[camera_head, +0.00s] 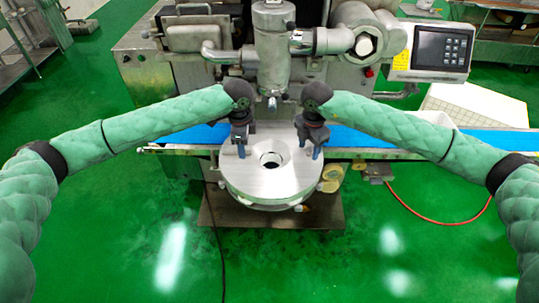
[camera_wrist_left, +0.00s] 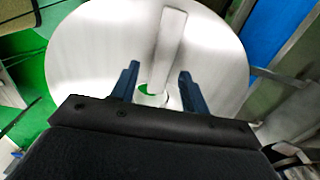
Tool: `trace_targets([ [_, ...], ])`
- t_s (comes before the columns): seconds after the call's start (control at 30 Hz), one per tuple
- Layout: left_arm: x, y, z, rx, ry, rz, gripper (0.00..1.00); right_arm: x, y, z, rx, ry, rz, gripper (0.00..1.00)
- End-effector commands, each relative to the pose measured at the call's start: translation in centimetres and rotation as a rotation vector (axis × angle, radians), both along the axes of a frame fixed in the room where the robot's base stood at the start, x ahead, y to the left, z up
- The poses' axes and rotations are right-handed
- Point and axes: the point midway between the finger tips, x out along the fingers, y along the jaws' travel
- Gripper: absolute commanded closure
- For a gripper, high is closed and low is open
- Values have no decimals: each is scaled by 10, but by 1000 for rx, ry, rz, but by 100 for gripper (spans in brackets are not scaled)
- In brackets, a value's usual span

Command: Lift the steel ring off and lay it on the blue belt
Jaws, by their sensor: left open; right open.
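The steel ring (camera_head: 247,178) is a round, flat, shiny disc with a hole in its middle. It sits level on the round mount in front of the machine. It also fills much of the left wrist view (camera_wrist_left: 90,62), where a pale upright bar (camera_wrist_left: 168,40) shows beyond my fingers. My left gripper (camera_head: 242,153) is open above the ring's left back part; its two blue fingers (camera_wrist_left: 157,88) point toward the ring. My right gripper (camera_head: 316,153) is open at the ring's right back edge. I cannot tell whether any fingertip touches the ring. The blue belt (camera_head: 190,137) runs behind the ring, partly hidden by my arms.
A steel nozzle column (camera_head: 272,50) stands just behind the ring, between my grippers. A control panel (camera_head: 440,50) is at the upper right. A white tray (camera_head: 475,105) stands behind the belt's right part. A red hose (camera_head: 430,220) lies on the green floor.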

Motion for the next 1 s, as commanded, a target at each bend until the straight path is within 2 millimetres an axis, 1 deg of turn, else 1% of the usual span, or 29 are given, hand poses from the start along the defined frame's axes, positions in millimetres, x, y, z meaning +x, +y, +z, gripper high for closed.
trace_targets([
  [0.13,0,0,0,0,0,0,55,0,0,0,0,0,0,50],
  [0.17,0,0,0,0,0,0,56,0,0,0,0,0,0,52],
  [0.2,0,0,0,0,0,0,64,0,0,0,0,0,0,60],
  [0.27,0,0,0,0,0,0,76,0,0,0,0,0,0,72],
  [0.3,0,0,0,0,0,0,84,0,0,0,0,0,0,80],
  [0.37,0,0,0,0,0,0,96,0,0,0,0,0,0,92],
  [0.4,0,0,0,0,0,0,100,0,0,0,0,0,0,99],
  [0.77,0,0,1,0,-1,0,100,0,0,1,1,-1,1,100],
  [1.0,0,0,9,0,-1,0,100,0,0,9,1,-1,1,100],
])
